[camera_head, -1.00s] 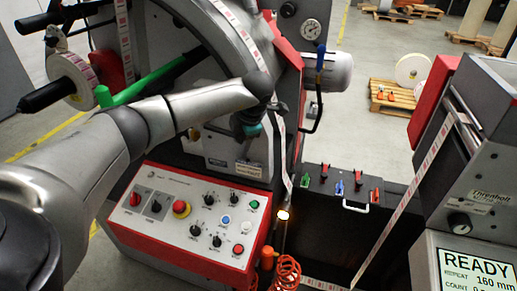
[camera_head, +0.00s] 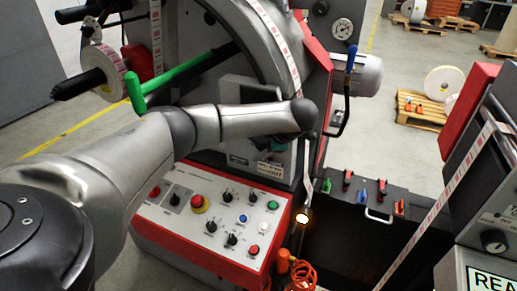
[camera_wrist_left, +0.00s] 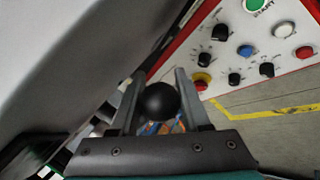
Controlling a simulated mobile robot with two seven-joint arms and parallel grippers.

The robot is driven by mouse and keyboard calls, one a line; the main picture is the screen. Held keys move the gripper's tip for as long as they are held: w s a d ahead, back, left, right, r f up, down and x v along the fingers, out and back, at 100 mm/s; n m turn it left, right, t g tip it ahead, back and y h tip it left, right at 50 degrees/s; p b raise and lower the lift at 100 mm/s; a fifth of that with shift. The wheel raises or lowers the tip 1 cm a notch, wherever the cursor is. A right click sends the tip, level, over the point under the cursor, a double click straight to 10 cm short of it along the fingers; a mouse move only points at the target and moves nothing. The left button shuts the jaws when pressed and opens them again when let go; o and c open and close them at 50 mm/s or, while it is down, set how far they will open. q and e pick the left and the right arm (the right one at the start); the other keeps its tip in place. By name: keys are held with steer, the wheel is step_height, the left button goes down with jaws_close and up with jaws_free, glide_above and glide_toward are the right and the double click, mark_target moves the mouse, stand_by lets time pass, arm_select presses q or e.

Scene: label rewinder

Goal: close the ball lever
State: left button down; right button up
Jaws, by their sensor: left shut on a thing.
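The ball lever shows as a round black ball (camera_wrist_left: 160,101) in the left wrist view. My left gripper (camera_wrist_left: 160,77) is shut on this ball, with one grey finger on each side of it. The lever's rod is hidden behind the ball and the gripper. In the head view my left arm reaches across the front of the rewinder, and its forearm and wrist hide most of the gripper and the ball. My right gripper is in neither view.
The control panel (camera_head: 180,225) with knobs and a red emergency button (camera_head: 199,203) lies just below my arm. A green handle (camera_head: 180,75) is above it. A blue-tipped lever (camera_head: 350,60) stands to the right.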

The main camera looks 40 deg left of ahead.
arm_select(q)
steer(key=shift+s+f, duration=0.1)
steer(key=shift+c, duration=1.9)
jaws_free()
steer(key=p+v, duration=0.1)
steer(key=v, duration=1.4)
